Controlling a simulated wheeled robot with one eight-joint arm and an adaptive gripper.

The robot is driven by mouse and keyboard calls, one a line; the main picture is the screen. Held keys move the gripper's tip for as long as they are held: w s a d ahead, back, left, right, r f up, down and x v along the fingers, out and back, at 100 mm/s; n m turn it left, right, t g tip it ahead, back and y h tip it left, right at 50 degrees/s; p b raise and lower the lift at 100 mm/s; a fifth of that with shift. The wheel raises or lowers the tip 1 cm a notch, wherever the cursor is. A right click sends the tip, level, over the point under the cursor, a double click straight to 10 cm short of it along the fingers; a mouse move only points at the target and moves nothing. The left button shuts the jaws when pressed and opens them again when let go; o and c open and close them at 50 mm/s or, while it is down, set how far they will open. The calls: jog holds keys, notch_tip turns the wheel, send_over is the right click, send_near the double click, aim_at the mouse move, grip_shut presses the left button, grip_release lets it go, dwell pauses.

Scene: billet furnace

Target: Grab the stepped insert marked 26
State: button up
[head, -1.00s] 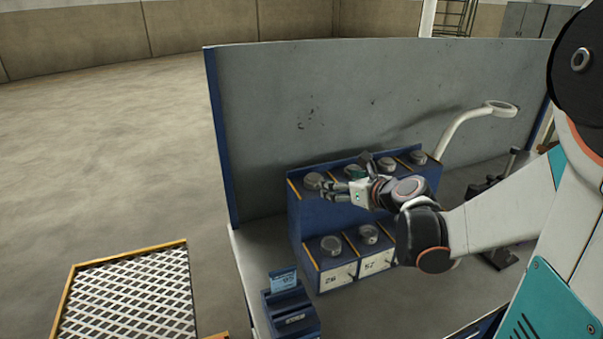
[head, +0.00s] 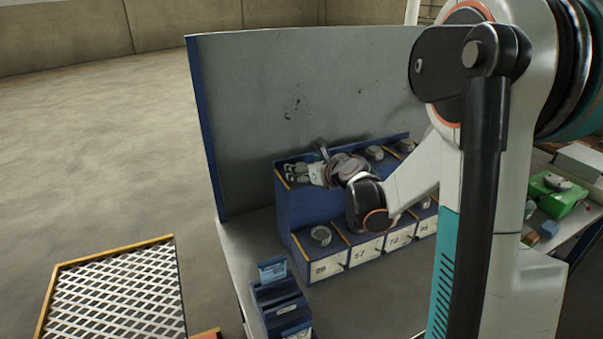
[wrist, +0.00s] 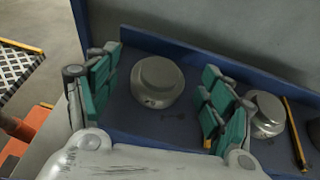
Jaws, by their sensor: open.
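A grey stepped insert (wrist: 158,82) stands on the blue upper shelf in the wrist view, between the two teal-padded fingers of my gripper (head: 298,173). My gripper is open, with gaps on both sides of the insert. In the head view my gripper hides this insert at the left end of the upper row. The white label 26 (head: 325,268) is on the front of the lower left compartment, where another round grey insert (head: 320,236) sits. I cannot read a mark on the insert between my fingers.
A second insert (wrist: 265,114) stands just right of my right finger, before an orange divider (wrist: 295,134). More inserts (head: 374,153) stand along the upper row. A grey panel (head: 300,90) rises behind the rack. A blue holder (head: 281,303) stands front left.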

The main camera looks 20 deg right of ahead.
jog(key=shift+w+f, duration=0.15)
jog(key=shift+w, duration=0.2)
jog(key=c, duration=1.7)
jog(key=shift+o, duration=0.2)
